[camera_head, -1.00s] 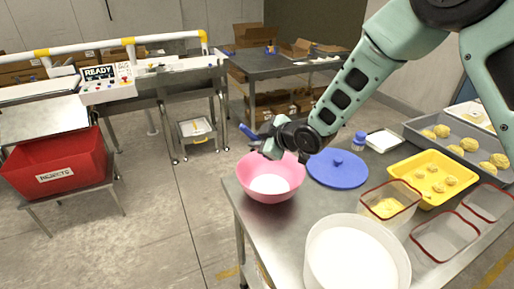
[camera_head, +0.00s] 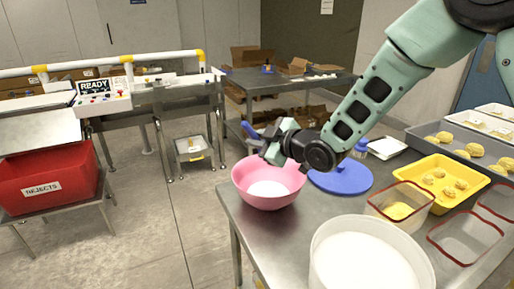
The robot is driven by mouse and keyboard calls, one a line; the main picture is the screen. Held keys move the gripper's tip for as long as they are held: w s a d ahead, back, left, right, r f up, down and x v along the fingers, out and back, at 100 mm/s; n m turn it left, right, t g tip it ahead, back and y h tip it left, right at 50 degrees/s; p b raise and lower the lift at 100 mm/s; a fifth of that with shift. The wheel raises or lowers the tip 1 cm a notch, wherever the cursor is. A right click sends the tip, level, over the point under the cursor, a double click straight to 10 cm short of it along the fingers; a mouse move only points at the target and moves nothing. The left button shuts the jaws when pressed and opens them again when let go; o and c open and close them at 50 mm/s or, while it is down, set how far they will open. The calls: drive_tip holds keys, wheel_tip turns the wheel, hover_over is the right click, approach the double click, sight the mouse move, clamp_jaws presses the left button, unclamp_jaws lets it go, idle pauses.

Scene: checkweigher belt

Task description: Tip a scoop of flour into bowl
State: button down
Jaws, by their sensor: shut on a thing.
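A pink bowl (camera_head: 245,186) stands at the near left corner of the steel table, with white flour (camera_head: 268,189) inside. My gripper (camera_head: 268,143) is above the far rim of the bowl. It is shut on a blue scoop (camera_head: 249,131), which shows only in part to the left of the jaws. I cannot tell whether flour is in the scoop. A large white tub (camera_head: 325,262) of flour stands at the front of the table.
A blue lid (camera_head: 342,180) lies right of the bowl, with a blue-capped bottle (camera_head: 360,148) behind it. Red-rimmed clear containers (camera_head: 407,190), a yellow tray (camera_head: 462,172) and a grey dough tray (camera_head: 426,131) fill the right side. A red rejects bin (camera_head: 60,180) stands far left.

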drive_tip(key=shift+s+d+f+t+y+b, duration=0.2)
drive_tip(key=shift+t+y+b, duration=0.35)
drive_tip(key=shift+b, duration=2)
drive_tip(key=shift+s+d+f+t+y+b, duration=0.15)
drive_tip(key=shift+s+t+y+b, duration=0.3)
drive_tip(key=shift+b, duration=2.1)
drive_tip(key=shift+w+d+r+t+b, duration=0.15)
drive_tip(key=shift+t+b, duration=0.35)
drive_tip(key=shift+b, duration=0.4)
drive_tip(key=shift+r+y, duration=0.2)
drive_tip(key=shift+y, duration=0.1)
